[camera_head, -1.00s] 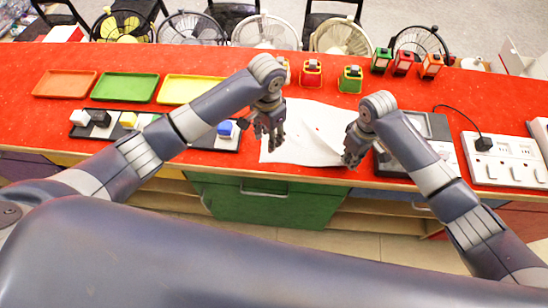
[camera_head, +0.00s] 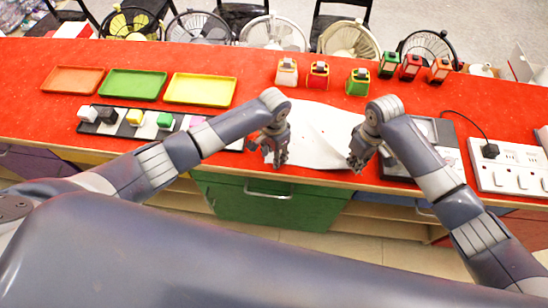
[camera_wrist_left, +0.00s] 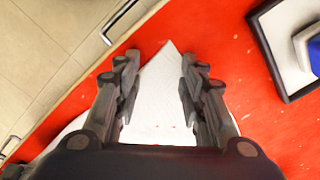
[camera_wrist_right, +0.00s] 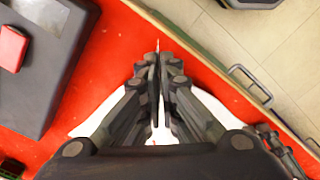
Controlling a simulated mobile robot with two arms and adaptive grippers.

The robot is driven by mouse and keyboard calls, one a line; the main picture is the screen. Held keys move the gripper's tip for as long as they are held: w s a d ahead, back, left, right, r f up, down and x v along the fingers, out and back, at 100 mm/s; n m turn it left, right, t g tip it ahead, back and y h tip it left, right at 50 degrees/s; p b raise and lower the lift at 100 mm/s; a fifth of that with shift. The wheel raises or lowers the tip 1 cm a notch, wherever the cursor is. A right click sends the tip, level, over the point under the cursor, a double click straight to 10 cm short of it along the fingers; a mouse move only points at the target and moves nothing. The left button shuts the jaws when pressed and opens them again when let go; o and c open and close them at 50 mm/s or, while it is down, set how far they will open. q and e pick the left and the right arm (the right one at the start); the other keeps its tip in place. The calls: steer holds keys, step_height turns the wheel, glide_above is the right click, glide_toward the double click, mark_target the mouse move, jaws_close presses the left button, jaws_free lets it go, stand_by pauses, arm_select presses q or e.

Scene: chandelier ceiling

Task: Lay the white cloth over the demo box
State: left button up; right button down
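The white cloth (camera_head: 318,135) lies mostly flat on the red counter, between my two hands in the head view. My left gripper (camera_head: 277,160) is low over its near left corner. In the left wrist view its fingers (camera_wrist_left: 156,70) stand apart, with the cloth corner (camera_wrist_left: 165,85) between them. My right gripper (camera_head: 357,166) is at the near right corner. In the right wrist view its fingertips (camera_wrist_right: 158,65) are together on a thin upright fold of cloth. A dark grey box (camera_head: 426,128), likely the demo box, sits right of the cloth, partly hidden by my right arm. It carries a red block (camera_wrist_right: 12,48).
Orange (camera_head: 73,79), green (camera_head: 133,84) and yellow (camera_head: 200,89) trays lie at the left. A black strip (camera_head: 105,128) with several coloured blocks lies before them. Several small lantern-like items (camera_head: 318,74) line the back. A white power strip (camera_head: 512,168) is at the right.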

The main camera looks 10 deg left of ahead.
arm_select(q)
steer(key=shift+f, duration=0.1)
jaws_close()
steer(key=shift+o, duration=1.4)
jaws_free()
